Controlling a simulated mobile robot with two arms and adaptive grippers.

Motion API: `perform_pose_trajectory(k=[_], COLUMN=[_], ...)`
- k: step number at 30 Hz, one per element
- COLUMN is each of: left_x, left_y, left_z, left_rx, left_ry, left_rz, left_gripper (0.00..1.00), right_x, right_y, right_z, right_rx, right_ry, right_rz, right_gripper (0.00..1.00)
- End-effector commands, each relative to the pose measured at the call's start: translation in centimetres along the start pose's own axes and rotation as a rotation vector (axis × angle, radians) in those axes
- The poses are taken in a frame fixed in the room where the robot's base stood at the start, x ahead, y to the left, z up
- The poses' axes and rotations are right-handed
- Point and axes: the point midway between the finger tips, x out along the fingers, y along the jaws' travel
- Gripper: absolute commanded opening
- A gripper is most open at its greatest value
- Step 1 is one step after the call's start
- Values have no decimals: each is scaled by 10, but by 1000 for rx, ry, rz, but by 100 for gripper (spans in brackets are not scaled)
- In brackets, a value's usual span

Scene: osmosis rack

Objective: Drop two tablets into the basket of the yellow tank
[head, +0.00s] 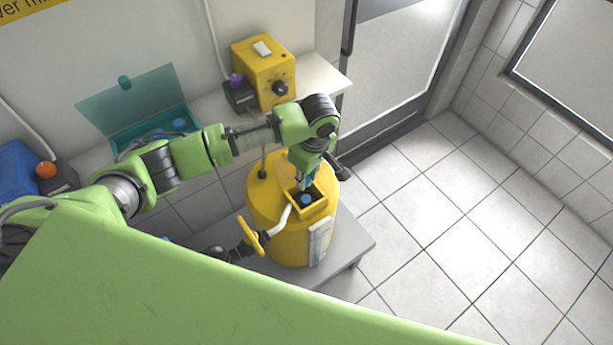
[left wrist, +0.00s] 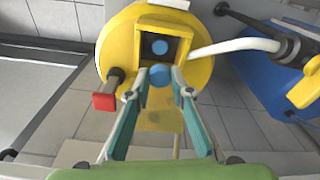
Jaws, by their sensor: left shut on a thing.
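The yellow tank (head: 264,225) stands on a grey stand, with its square basket (head: 323,209) open at the top. In the left wrist view the tank (left wrist: 108,50) is ahead, and one round blue tablet (left wrist: 160,47) shows inside the dark basket opening. My left gripper (left wrist: 160,82) is shut on a second blue tablet (left wrist: 158,73), held just on the near side of the basket in that view. In the head view the left gripper (head: 303,183) points down over the basket, and a blue tablet (head: 306,199) shows below it. My right gripper is not in view.
An open teal box (head: 125,140) with blue tablets stands on the bench behind my left arm. A yellow control box (head: 264,70) is behind the tank. A yellow handle (head: 251,233) and a white pipe (left wrist: 233,46) stick out beside the basket. Tiled floor at right is clear.

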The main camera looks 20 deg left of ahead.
Motion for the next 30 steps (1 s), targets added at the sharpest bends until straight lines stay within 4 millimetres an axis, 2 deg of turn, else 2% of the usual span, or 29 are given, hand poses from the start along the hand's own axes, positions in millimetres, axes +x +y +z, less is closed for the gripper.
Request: perform_pose_trajectory(k=[18, 24, 30], left_x=[62, 73, 77], left_y=[0, 0, 0], left_z=[9, 10, 10], left_rx=[-1, -1, -1], left_ry=[-2, -2, -1], left_rz=[-1, -2, -2], left_gripper=[9, 9, 9], right_x=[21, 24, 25], right_y=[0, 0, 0], right_z=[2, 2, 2], right_rx=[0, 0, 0], right_ry=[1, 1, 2], right_rz=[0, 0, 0], right_gripper=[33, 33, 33])
